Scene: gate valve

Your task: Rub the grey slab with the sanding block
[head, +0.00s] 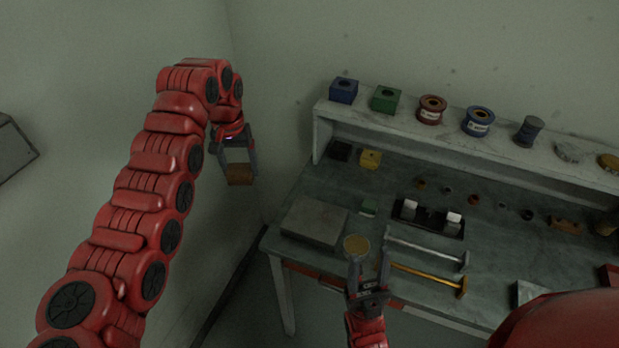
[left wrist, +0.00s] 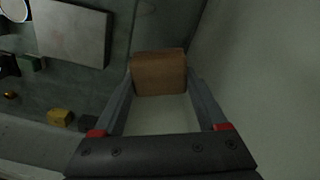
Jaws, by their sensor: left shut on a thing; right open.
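The grey slab (head: 315,222) lies flat on the left end of the workbench; it also shows in the left wrist view (left wrist: 72,31). My left gripper (head: 238,170) is shut on a brown block, the sanding block (head: 239,176), held between its fingertips. The block also shows in the left wrist view (left wrist: 158,73). A pale area shows between the fingers behind the block; I cannot tell whether it is part of it. The block hangs in the air left of the bench, apart from the slab. My right gripper (head: 369,268) is open at the bench's front edge.
A round tan-topped thing (head: 356,245) is at the right gripper's left fingertip. A yellow block (head: 370,159) stands behind. The raised shelf (head: 400,120) holds spools and boxes.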

